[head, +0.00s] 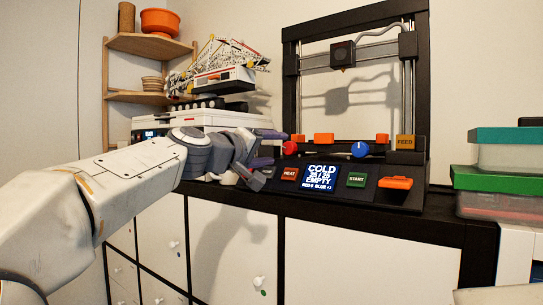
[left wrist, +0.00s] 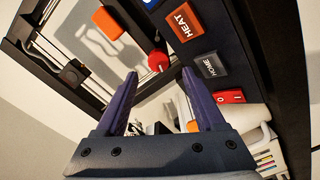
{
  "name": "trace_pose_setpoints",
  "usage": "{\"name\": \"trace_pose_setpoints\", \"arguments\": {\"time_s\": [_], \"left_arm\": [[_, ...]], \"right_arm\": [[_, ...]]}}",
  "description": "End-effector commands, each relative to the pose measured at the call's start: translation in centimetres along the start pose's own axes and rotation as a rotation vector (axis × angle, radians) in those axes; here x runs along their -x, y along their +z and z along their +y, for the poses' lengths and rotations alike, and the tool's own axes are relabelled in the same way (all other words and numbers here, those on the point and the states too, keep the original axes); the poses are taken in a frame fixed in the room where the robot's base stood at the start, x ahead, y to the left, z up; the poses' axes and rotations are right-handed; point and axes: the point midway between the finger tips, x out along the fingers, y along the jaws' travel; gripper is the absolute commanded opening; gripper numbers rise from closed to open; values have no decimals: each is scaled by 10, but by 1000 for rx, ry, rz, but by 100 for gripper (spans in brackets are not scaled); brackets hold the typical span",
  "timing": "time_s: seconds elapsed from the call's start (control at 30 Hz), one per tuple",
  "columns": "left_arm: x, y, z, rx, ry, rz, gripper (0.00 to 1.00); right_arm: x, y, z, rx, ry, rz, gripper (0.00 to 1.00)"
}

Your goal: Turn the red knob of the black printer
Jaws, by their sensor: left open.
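The black printer (head: 290,90) stands on the cabinet top, with a display (head: 322,177) reading COLD and EMPTY on its front panel. Its red knob (head: 290,148) is at the left of the panel, partly hidden by my left gripper (head: 272,150) in the head view. My left gripper is open, with its fingers pointing right at the knob from the left. In the left wrist view the red knob (left wrist: 157,61) shows just beyond and between the fingertips of the left gripper (left wrist: 159,76), with nothing gripped. My right gripper is out of view.
A blue knob (head: 359,149), a HEAT button (head: 289,174) and a START button (head: 357,180) are on the panel. A white machine (head: 205,120) carrying a crane model (head: 222,68) stands left. Green-lidded boxes (head: 495,180) stand right.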

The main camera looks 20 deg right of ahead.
Motion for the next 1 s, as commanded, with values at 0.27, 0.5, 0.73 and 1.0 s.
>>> {"name": "trace_pose_setpoints", "arguments": {"time_s": [0.27,0.5,0.73,1.0], "left_arm": [[18,-3,0,0,8,-5,71],[22,-7,0,0,7,1,71],[25,5,-11,-12,-27,-27,71],[79,124,-123,-143,-342,-330,71]], "right_arm": [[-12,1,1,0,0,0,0],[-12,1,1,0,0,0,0],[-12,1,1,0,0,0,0],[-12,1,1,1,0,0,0]]}}
